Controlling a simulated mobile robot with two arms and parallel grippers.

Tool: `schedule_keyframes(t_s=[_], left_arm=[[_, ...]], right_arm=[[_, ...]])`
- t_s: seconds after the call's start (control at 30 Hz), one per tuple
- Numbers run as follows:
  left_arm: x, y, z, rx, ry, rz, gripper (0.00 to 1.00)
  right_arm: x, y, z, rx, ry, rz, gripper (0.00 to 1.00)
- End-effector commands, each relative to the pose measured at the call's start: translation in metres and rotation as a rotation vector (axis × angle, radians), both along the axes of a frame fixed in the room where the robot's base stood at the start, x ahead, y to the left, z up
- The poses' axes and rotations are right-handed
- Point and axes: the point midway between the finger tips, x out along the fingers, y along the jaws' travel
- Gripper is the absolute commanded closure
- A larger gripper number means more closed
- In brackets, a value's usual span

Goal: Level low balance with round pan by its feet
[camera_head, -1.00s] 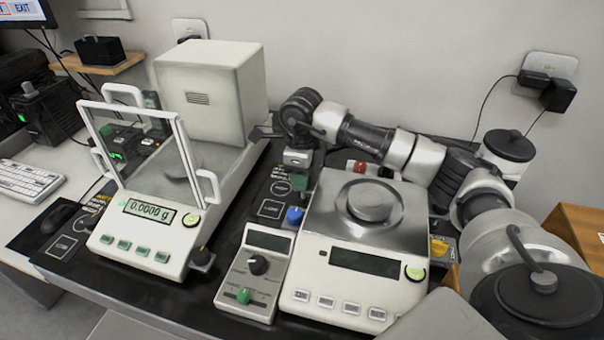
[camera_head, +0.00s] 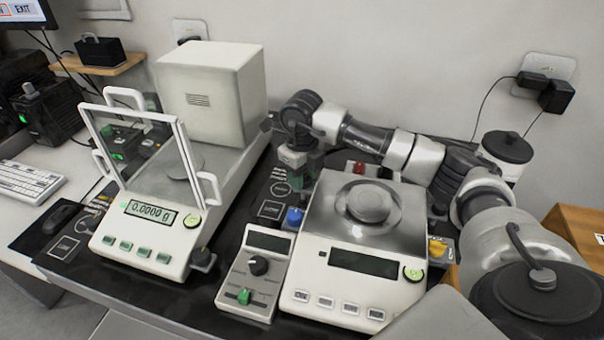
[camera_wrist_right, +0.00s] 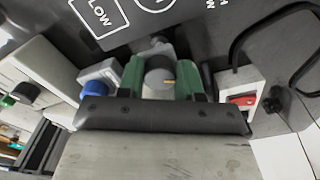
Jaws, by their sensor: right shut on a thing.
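The low balance (camera_head: 345,283) stands at the right of the bench, with a round pan (camera_head: 368,203) on its steel top and a dark display. A blue foot knob (camera_head: 293,218) is at its left side and a yellow one (camera_head: 438,248) at its right. My right gripper (camera_head: 304,176) is low at the balance's rear left corner. In the right wrist view its green-sided fingers (camera_wrist_right: 159,78) are shut around a grey round knob (camera_wrist_right: 160,72) with an orange mark. The blue knob (camera_wrist_right: 95,90) shows beside them. No level bubble can be made out. My left gripper is not in view.
A taller balance with a glass draft shield (camera_head: 145,225) stands to the left, reading 0.0000 g. A small control box (camera_head: 253,280) sits between the balances. A red switch (camera_wrist_right: 243,100) is close to the gripper's right in the wrist view.

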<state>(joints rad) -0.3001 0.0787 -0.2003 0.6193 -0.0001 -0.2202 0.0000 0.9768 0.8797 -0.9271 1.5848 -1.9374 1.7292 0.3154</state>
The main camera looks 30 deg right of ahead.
Motion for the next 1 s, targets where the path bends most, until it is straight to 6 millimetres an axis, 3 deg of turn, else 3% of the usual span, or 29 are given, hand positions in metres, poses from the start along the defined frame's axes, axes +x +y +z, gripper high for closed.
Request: schedule_keyframes(t_s=[0.57, 0.6, 0.77, 1.0], left_arm=[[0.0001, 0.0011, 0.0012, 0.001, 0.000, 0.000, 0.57], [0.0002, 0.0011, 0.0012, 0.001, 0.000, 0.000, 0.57], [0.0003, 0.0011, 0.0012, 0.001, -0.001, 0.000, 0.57], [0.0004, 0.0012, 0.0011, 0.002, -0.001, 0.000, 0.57]], right_arm=[[0.0005, -0.0009, 0.0010, -0.001, -0.002, -0.049, 0.88], [0.0005, -0.0009, 0.0010, -0.001, -0.002, -0.049, 0.63], [0.0004, -0.0008, 0.0008, -0.001, -0.002, -0.048, 0.39], [0.0000, -0.0014, 0.0002, -0.002, 0.000, -0.048, 0.39]])
